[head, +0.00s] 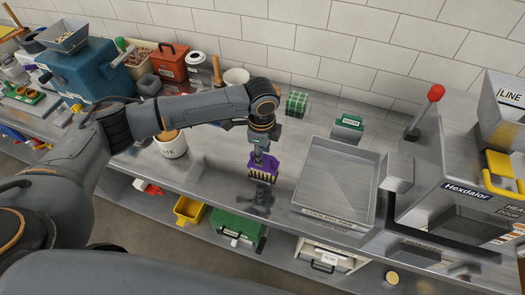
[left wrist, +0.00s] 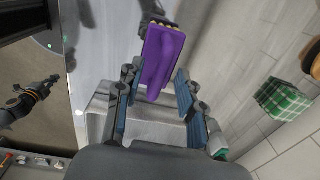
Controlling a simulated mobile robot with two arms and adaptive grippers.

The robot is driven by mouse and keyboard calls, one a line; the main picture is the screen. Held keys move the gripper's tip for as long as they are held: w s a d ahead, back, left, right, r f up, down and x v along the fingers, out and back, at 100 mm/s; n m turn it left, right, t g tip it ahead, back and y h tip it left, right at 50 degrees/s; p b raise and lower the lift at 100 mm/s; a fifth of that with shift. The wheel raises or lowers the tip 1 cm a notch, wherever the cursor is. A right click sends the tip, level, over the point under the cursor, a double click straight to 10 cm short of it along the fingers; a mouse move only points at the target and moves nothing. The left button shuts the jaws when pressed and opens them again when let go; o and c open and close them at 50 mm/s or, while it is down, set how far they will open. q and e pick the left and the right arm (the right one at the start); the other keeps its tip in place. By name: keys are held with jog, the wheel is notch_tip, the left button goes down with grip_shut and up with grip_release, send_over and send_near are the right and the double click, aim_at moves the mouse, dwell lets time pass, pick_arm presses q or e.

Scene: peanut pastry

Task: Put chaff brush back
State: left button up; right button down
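The chaff brush (head: 262,163) is purple with pale yellow bristles facing down. It is above the front part of the steel counter, over a dark grey holder-like piece (head: 261,199). My left gripper (head: 262,150) is at the top of the brush. In the left wrist view the brush (left wrist: 163,55) has its handle end between the fingers of my left gripper (left wrist: 157,88). The blue pads stand apart with gaps on both sides, so it looks open. A dark jointed part (left wrist: 30,98) at the left of that view may be my right gripper; its fingers are unclear.
A metal cooling tray (head: 337,187) and a machine with a red-knobbed lever (head: 435,93) stand to the right. A green plaid box (head: 296,103) is behind. A lower shelf holds a green box (head: 236,229) and a yellow bin (head: 187,209).

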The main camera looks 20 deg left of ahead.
pick_arm(q)
notch_tip(320, 180, up, 12)
jog(key=s+d+f+n+t+h, duration=0.2)
jog(key=s+d+f+n+h, duration=0.2)
jog(key=s+d+f, duration=0.6)
jog(key=s+a+f+n+t+y, duration=0.1)
jog(key=s+a+f+n+y, duration=0.1)
jog(key=s+a+n, duration=0.5)
jog(key=s+a+f+n+y, duration=0.2)
jog(key=s+a+n, duration=0.3)
jog(key=s+a, duration=0.3)
notch_tip(320, 180, down, 29)
jog(key=s+g+b, duration=0.1)
jog(key=s+b, duration=0.1)
jog(key=b, duration=0.1)
jog(key=s+a+f+b, duration=0.1)
jog(key=s+f, duration=0.7)
jog(key=f, duration=0.1)
jog(key=s+a+f+g+b, duration=0.1)
jog(key=s+a+f, duration=0.1)
jog(key=s+f, duration=0.6)
jog(key=shift+s+a+f, duration=0.15)
jog(key=shift+a+f, duration=0.1)
jog(key=shift+f, duration=0.4)
